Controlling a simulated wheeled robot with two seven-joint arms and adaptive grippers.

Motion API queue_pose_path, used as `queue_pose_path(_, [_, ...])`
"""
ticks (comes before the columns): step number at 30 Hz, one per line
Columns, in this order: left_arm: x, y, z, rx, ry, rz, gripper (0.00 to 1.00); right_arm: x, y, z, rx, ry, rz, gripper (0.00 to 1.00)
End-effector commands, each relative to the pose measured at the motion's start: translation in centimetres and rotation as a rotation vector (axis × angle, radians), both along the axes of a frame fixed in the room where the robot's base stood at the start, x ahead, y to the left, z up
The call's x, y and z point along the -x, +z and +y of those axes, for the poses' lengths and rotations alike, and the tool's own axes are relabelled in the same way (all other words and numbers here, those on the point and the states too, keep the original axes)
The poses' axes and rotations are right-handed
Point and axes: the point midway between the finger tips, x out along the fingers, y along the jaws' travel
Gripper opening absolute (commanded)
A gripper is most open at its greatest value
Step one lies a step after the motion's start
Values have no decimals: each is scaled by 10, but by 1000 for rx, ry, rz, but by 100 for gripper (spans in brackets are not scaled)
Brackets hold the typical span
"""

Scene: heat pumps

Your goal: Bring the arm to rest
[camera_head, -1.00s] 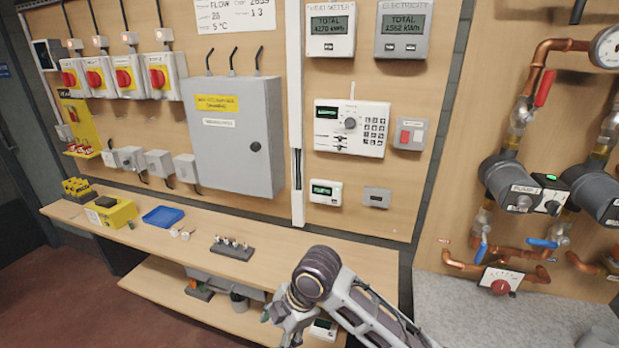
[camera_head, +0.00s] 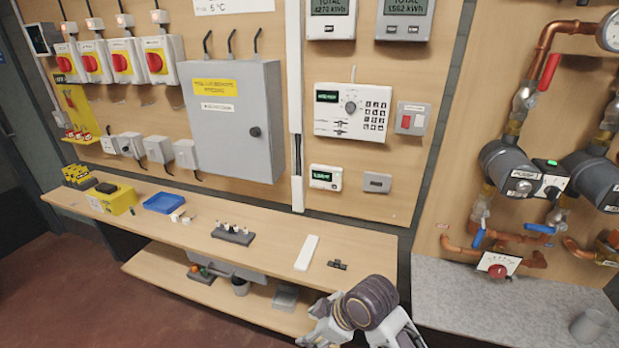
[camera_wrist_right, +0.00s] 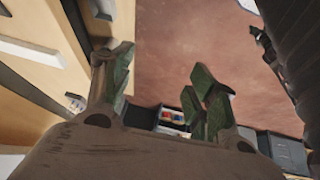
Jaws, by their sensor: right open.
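My right arm (camera_head: 370,305) comes in at the bottom of the head view, right of the middle, in front of the wooden bench. Its gripper points left and down, near the bench's front edge, and its fingers are small and partly cut off in that view. In the right wrist view the gripper (camera_wrist_right: 160,95) is open, with its green-padded fingers apart and nothing between them. The reddish floor shows beyond the fingers. My left gripper is not in view.
The bench top (camera_head: 262,251) carries a white strip (camera_head: 307,253), a small dark block (camera_head: 337,265), a grey rack (camera_head: 232,235), a blue tray (camera_head: 164,203) and a yellow box (camera_head: 118,200). A lower shelf (camera_head: 160,268) holds bins. A grey counter (camera_head: 500,305) with copper pipes above stands right.

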Motion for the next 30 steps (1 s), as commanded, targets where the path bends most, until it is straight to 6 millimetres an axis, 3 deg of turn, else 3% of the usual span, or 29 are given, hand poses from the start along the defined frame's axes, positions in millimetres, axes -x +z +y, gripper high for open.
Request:
queue_pose_path(13, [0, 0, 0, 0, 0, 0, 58, 23, -33, -73, -8, -412, 103, 58])
queue_pose_path(24, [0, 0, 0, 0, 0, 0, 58, 56, -58, -144, 29, -750, 166, 58])
queue_pose_path(30, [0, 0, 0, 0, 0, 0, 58, 71, -65, -172, 54, -871, 179, 58])
